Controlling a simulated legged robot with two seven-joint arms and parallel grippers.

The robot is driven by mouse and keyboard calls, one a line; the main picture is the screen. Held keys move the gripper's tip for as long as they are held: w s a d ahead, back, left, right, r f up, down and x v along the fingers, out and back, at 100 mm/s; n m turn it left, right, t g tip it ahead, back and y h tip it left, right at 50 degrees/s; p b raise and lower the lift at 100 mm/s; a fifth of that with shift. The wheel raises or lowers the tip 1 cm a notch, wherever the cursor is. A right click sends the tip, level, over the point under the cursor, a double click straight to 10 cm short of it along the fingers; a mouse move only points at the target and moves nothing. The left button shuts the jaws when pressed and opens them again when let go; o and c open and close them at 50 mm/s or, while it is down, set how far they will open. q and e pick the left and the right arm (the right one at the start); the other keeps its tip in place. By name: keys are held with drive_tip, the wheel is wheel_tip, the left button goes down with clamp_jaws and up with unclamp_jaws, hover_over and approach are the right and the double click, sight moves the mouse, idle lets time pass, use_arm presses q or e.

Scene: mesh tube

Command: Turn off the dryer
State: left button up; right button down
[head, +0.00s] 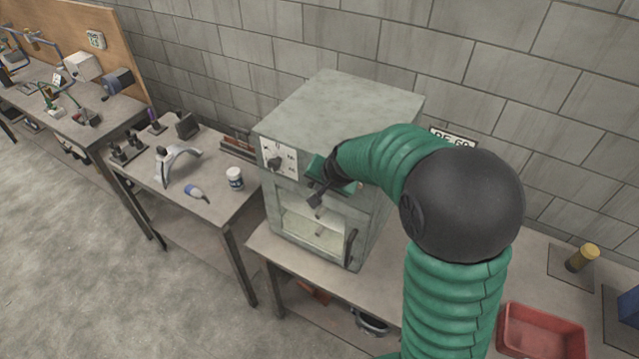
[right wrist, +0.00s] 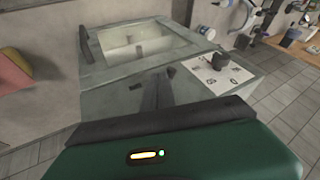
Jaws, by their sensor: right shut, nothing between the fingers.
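The dryer (head: 345,105) is a grey box with a glass-windowed door, standing on a workbench. A white dial panel with a dark knob (head: 275,163) is at the upper left of its front. The panel and knob (right wrist: 221,62) also show at the right in the right wrist view. My right gripper (head: 316,200) is shut and empty in front of the dryer, right of the knob and apart from it. The gripper also shows in the right wrist view (right wrist: 157,85). My right arm hides part of the dryer's right side. My left gripper is not in view.
The door's dark handle (head: 350,247) is low on the dryer's front right. A table (head: 222,208) at left holds a white jar (head: 235,179) and tools. A red bin (head: 541,330) is at lower right. A block wall stands behind. Floor at lower left is clear.

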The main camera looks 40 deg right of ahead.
drive_tip(key=shift+s+d+b, duration=0.2)
drive_tip(key=shift+d+b, duration=0.45)
drive_tip(key=shift+d, duration=0.4)
drive_tip(key=shift+a, duration=0.15)
